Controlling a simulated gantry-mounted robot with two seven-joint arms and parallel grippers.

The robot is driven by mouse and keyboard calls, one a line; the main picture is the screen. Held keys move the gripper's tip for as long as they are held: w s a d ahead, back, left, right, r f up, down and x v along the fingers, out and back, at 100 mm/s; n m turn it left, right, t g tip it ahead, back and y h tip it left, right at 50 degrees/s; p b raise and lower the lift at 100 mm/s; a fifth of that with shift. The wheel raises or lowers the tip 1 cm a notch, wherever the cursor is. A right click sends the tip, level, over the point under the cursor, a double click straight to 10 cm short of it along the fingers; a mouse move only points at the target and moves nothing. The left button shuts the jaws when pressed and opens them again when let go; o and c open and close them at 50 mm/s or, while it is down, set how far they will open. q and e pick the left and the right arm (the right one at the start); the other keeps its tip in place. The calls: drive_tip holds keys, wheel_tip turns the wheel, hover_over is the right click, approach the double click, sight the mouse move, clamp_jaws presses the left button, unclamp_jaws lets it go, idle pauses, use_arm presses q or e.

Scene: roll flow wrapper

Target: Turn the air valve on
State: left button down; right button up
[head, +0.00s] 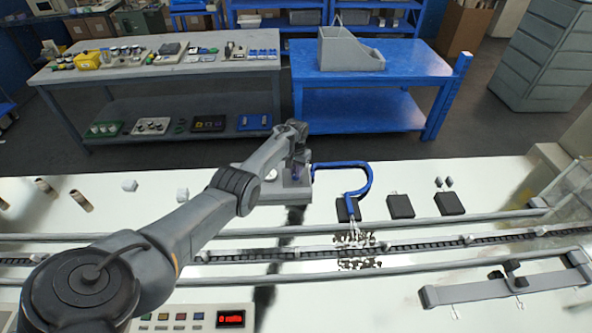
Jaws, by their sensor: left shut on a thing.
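My left gripper (298,166) reaches from the lower left over a grey unit (292,190) on the white machine top. It is shut on a small part at this unit, where the blue air hose (368,178) meets it. I take this to be the air valve, but the gripper covers its handle and I cannot tell its angle. The hose curves right and down to a black block (347,210). A red display (231,319) on the front control panel is lit, its text too small to read surely. My right gripper is not in view.
Rails and a chain conveyor (420,247) run across the machine top. Two more black blocks (400,206) (449,203) stand right of the hose. A grey bracket (500,288) lies at the front right. A blue table (350,115) and grey workbench (160,72) stand behind.

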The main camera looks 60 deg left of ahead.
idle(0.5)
use_arm(q)
drive_tip(key=c, duration=1.1)
unclamp_jaws()
drive_tip(key=shift+c, duration=0.2)
drive_tip(key=shift+r, duration=0.1)
wheel_tip(320, 180, up, 10)
drive_tip(key=p, duration=0.4)
drive_tip(key=shift+r, duration=0.25)
